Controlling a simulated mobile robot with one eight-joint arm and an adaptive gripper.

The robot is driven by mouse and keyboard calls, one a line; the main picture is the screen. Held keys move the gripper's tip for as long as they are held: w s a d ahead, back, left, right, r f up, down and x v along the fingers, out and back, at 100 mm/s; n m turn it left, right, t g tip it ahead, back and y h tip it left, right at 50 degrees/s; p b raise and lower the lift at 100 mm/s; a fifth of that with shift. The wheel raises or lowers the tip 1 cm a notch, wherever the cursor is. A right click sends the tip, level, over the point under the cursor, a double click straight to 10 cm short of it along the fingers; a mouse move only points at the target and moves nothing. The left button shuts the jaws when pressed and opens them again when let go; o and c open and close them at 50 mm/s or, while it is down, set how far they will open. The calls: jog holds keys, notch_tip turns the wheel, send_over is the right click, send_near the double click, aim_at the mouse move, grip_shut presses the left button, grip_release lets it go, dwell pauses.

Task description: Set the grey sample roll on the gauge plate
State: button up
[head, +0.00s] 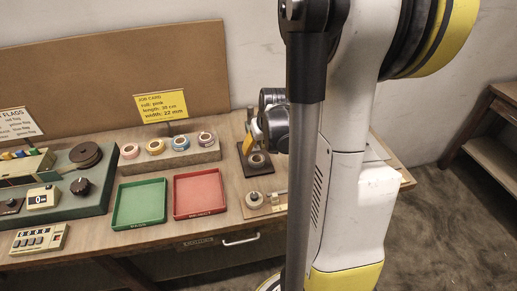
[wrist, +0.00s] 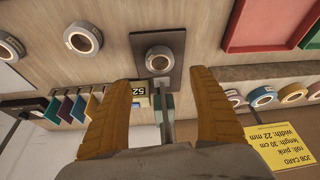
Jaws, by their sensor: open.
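In the wrist view a grey roll (wrist: 159,59) with a pale core lies flat on a dark square plate (wrist: 173,38). A grey post and a small box with a numeric display (wrist: 138,89) stand at that plate's far edge. I take this dark plate for the gauge plate. In the head view the roll (head: 257,160) also shows on the dark plate (head: 257,170). My gripper (wrist: 160,78) is open and empty, its tan fingers apart on either side of the post, with the roll just beyond the fingertips. In the head view my arm hides much of this area.
Two other grey-white rolls (wrist: 83,37) (wrist: 10,45) lie left of the plate in the wrist view. Coloured tabs (wrist: 70,106) stand nearby. In the head view are a green tray (head: 140,203), a red tray (head: 199,192) and a rack of rolls (head: 170,153).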

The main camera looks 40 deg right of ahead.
jog(key=s+a+r+n+t, duration=0.1)
jog(key=a+r, duration=0.4)
jog(key=a, duration=0.3)
jog(key=s+a+r+n, duration=0.1)
jog(key=a+r, duration=0.5)
jog(key=a, duration=0.2)
jog(key=s+a+r+n+t+y, duration=0.1)
jog(key=s+a, duration=0.2)
jog(key=a, duration=0.3)
jog(key=s+a+r+n+t, duration=0.1)
jog(key=s+a+r, duration=0.1)
jog(key=a, duration=0.3)
jog(key=shift+s+a+r+n+y, duration=0.25)
jog(key=shift+s+a+n+y, duration=0.15)
jog(key=shift+s, duration=0.2)
